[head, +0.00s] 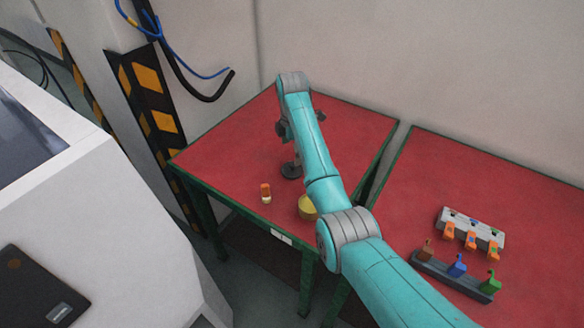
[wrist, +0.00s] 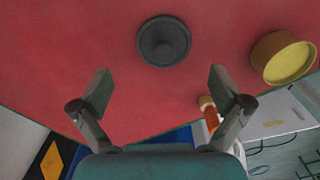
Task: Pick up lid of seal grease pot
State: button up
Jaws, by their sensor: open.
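The dark round lid (wrist: 163,41) with a central knob lies flat on the red table; in the head view the lid (head: 291,171) is partly hidden by my arm. A yellow round pot (wrist: 287,60) stands apart from it on the same table, and the pot (head: 308,207) shows beside my arm in the head view. My gripper (wrist: 160,84) is open and empty, its two fingers spread wide. In the wrist view the lid appears beyond the fingertips, between their lines, not touching them. In the head view my gripper (head: 296,132) is above the table, mostly hidden by my arm.
The right table (head: 420,175) holds a grey block with orange parts (head: 473,229) and a dark rack with coloured pieces (head: 456,275). Hoses (head: 185,75) hang on the wall.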

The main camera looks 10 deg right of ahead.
aim_at(292, 164)
jog(key=shift+s+f, duration=0.15)
jog(key=shift+f, duration=1.35)
jog(key=shift+s+f, duration=0.1)
jog(key=shift+f, duration=1.4)
jog(key=c, duration=0.9)
